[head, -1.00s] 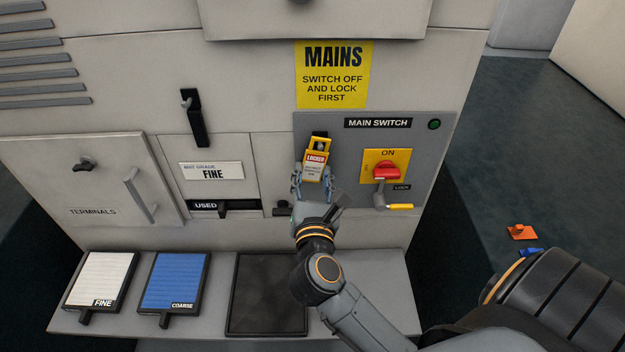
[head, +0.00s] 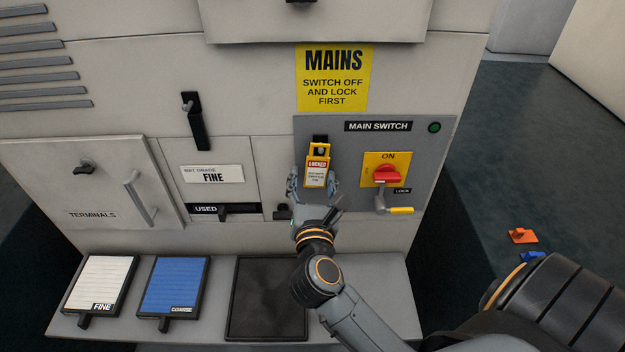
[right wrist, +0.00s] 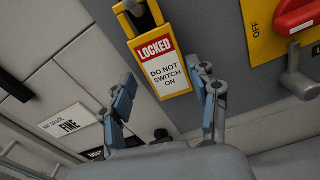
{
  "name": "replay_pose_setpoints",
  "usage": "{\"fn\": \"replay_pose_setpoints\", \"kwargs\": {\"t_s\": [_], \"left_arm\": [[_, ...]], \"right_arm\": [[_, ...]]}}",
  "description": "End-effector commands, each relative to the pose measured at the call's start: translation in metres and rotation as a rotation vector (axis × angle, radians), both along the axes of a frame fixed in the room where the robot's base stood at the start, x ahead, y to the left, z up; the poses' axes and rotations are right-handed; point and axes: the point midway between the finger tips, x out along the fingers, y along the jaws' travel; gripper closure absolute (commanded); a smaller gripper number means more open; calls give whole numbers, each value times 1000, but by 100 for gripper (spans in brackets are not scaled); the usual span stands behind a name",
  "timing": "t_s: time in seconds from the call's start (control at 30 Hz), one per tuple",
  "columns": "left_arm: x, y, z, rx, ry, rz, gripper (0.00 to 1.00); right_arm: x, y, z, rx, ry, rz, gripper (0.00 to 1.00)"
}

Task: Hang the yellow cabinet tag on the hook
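The yellow cabinet tag (head: 317,172), with a red LOCKED band and a white "do not switch on" field, hangs upright at a dark hook mount (head: 320,139) on the grey switch panel. In the right wrist view, the tag (right wrist: 161,70) has a grey peg (right wrist: 134,7) at its top opening. My right gripper (head: 314,181) is open around the tag's lower part. Its blue-padded fingers (right wrist: 166,98) stand apart on either side, with gaps to the tag. My left gripper is not in view.
A red main switch (head: 387,174) and yellow-tipped lock lever (head: 400,210) sit right of the tag. Another black hook plate (head: 195,122) is on the cabinet to the left. Below, a shelf (head: 220,270) holds white and blue pads and a dark tray (head: 266,335).

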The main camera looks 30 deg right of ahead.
Motion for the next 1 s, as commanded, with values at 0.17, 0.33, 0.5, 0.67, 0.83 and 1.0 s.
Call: {"fn": "replay_pose_setpoints", "kwargs": {"t_s": [0.17,0.33,0.5,0.67,0.83,1.0], "left_arm": [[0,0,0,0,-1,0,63],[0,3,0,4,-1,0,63],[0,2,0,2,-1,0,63],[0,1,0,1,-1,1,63],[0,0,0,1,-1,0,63],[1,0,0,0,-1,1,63]], "right_arm": [[0,0,0,-1,-1,0,31],[-1,1,0,0,0,1,31],[-17,11,-1,2,2,2,31],[-46,28,-2,3,5,2,31],[-76,46,-1,3,5,1,31],[-95,58,-1,1,3,1,31]]}}
